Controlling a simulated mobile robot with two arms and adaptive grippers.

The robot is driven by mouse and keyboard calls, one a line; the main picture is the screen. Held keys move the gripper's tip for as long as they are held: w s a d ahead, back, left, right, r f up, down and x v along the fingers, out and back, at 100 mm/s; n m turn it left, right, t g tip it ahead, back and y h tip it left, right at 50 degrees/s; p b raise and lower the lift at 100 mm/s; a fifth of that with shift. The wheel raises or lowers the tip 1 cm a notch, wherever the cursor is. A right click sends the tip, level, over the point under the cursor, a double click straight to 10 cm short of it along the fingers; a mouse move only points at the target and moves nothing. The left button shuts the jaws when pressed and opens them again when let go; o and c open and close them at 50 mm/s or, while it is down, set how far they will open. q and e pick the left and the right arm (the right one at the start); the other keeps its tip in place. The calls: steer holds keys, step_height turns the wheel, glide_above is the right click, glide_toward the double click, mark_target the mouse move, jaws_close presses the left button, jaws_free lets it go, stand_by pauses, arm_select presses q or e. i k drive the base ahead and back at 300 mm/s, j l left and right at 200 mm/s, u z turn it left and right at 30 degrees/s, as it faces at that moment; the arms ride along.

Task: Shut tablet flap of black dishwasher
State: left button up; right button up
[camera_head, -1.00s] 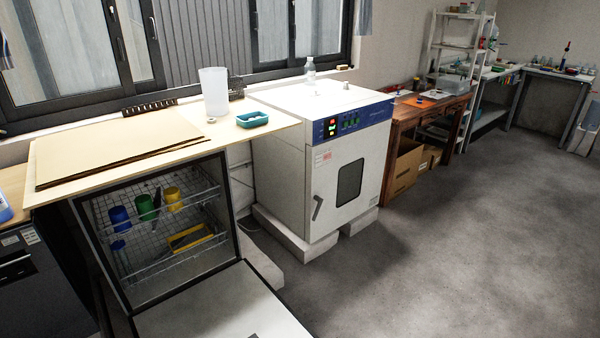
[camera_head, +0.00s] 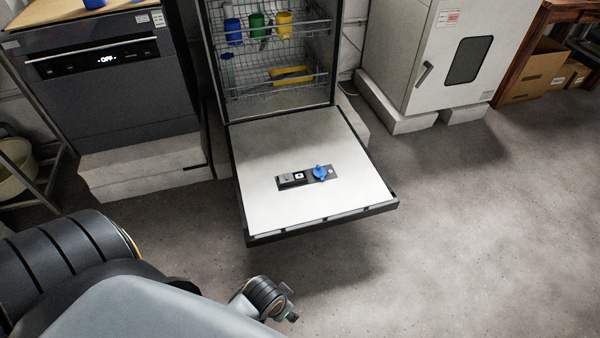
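The dishwasher's door (camera_head: 262,212) is folded down flat, its pale inner face up. A dispenser panel sits in its middle, with the tablet compartment and its flap (camera_head: 291,181) on the left and a blue round cap (camera_head: 320,172) on the right. The flap is too small to tell whether it is open or shut. My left arm enters at the lower left. Its far end, with a small green-tipped part (camera_head: 290,316), is over the floor in front of the door, apart from it. Its fingers cannot be made out. My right gripper is out of view.
Racks (camera_head: 275,70) with coloured cups are inside the dishwasher. A dark appliance reading OFF (camera_head: 105,85) stands at the left on a pale block. A white oven (camera_head: 430,60) stands at the right. The floor right of the door is clear.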

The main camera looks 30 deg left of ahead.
mark_target(284, 178)
steer(key=i+j+u, duration=0.15)
steer(key=u, duration=1)
